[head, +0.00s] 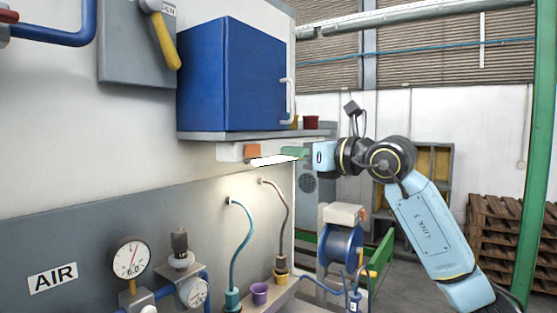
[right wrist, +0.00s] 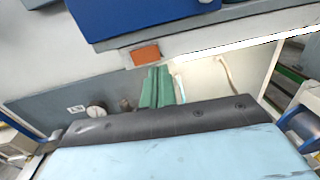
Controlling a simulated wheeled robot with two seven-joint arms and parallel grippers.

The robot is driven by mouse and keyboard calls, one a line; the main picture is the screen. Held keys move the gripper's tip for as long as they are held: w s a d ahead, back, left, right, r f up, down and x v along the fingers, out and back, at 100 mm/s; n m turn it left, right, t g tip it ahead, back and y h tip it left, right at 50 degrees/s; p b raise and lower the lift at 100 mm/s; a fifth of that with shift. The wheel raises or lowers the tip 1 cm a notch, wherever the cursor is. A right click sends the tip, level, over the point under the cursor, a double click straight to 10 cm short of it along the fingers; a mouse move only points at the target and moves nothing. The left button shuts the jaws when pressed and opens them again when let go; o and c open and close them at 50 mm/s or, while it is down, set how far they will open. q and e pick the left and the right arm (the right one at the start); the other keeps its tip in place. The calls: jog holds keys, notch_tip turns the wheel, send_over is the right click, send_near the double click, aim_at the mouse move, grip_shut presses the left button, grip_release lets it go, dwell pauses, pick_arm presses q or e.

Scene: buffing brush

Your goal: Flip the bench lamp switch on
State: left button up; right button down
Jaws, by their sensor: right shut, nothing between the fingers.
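The bench lamp (head: 274,161) is a strip under the shelf below the blue cabinet. Its strip is bright white and the wall beneath is lit. An orange switch (head: 252,151) sits on the lamp's pale housing; it also shows in the right wrist view (right wrist: 146,55). My right gripper (head: 285,153) has green fingers, shut and empty, pointing left toward the switch. In the head view the fingertips are a short gap right of it. In the right wrist view the fingers (right wrist: 158,70) end just below the switch; contact is not visible. My left gripper is out of view.
The blue cabinet (head: 230,75) and its shelf (head: 225,135) sit close above the fingers. Free air lies between lamp and bench.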

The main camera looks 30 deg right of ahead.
jog(key=s+d+b, duration=0.2)
jog(key=s+d, duration=0.2)
jog(key=s, duration=0.2)
jog(key=shift+d, duration=0.25)
jog(key=shift+f, duration=0.1)
jog(key=shift+s, duration=0.1)
